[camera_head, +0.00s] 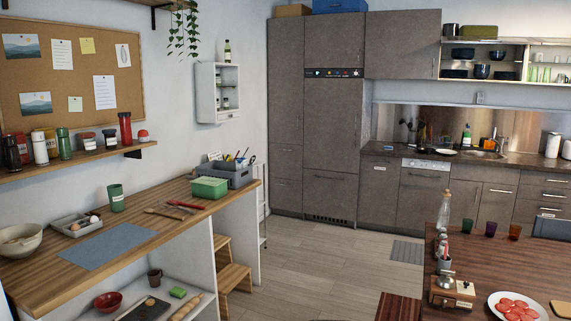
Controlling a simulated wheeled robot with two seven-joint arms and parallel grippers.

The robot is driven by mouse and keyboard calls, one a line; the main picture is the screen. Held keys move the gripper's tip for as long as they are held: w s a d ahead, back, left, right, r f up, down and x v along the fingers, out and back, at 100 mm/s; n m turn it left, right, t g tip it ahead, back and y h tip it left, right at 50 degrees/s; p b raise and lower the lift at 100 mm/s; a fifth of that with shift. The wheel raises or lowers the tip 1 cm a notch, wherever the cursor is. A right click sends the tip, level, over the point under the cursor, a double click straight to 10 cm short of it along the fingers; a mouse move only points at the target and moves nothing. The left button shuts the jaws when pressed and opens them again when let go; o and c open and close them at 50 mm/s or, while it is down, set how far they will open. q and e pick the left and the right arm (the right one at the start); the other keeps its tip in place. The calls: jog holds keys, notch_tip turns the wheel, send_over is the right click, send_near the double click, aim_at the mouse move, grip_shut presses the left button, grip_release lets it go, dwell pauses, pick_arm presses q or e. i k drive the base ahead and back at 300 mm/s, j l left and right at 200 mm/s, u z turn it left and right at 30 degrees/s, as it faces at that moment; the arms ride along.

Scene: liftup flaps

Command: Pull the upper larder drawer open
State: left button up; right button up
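A tall grey-brown cabinet (286,85) stands against the back wall, left of the oven-like tall unit with a dark display strip (333,72). Low in its left column are two stacked drawer fronts. The upper drawer front (287,165) and the lower drawer front (288,195) both look flush and shut. Their handles are too small to make out. Neither of my grippers is in view.
A wooden counter (130,225) with a green box (209,187) runs along the left; a step stool (233,278) stands by it. A dining table (480,262) is at the lower right. Pale floor (310,250) between them is clear towards the cabinet.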

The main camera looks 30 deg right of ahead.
aim_at(286, 161)
jog(key=i+l+z, duration=0.9)
jog(key=i, duration=0.4)
jog(key=i+z, duration=0.4)
jog(key=i, duration=0.4)
jog(key=i+l, duration=0.1)
jog(key=i, duration=5.25)
jog(key=i+u, duration=0.25)
jog(key=i, duration=0.2)
jog(key=i+l+u, duration=0.15)
jog(key=i+u, duration=0.15)
jog(key=i, duration=0.15)
jog(key=i+l+u, duration=0.25)
jog(key=i, duration=0.2)
